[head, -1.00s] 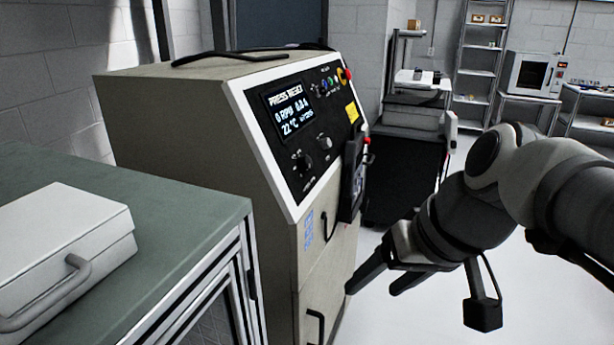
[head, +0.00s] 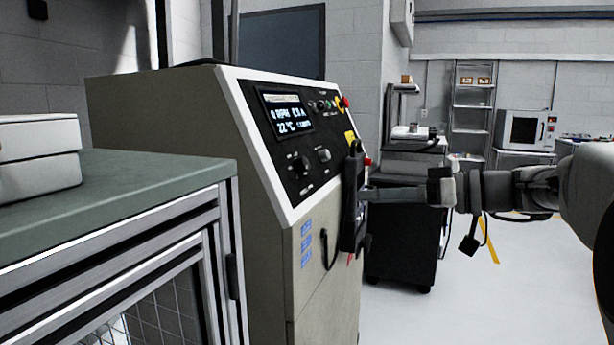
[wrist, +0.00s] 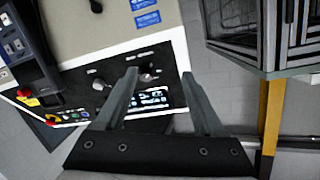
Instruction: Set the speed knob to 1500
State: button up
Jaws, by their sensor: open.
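The machine's slanted black control panel (head: 292,140) carries a lit display (head: 287,112) that seems to read 0 RPM and 22 °C. My gripper (wrist: 158,74) is open and empty.
A black pendant (head: 352,200) hangs on the machine's right edge, close to my fingers in the head view. A red button (head: 347,102) sits at the panel's upper right. A green-topped bench (head: 120,195) stands left. The floor to the right (head: 490,300) is clear.

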jog(key=w+d+r+n+t+y, duration=0.1)
jog(key=w+d+r+n+t, duration=0.1)
jog(key=w+d+r, duration=0.15)
jog(key=b, duration=0.1)
send_near(307, 166)
jog(key=shift+y, duration=0.3)
jog(key=x, duration=0.8)
jog(key=shift+w+a+f, duration=0.15)
jog(key=shift+w+f, duration=0.05)
jog(key=shift+w, duration=0.1)
jog(key=shift+c, duration=0.2)
grip_shut()
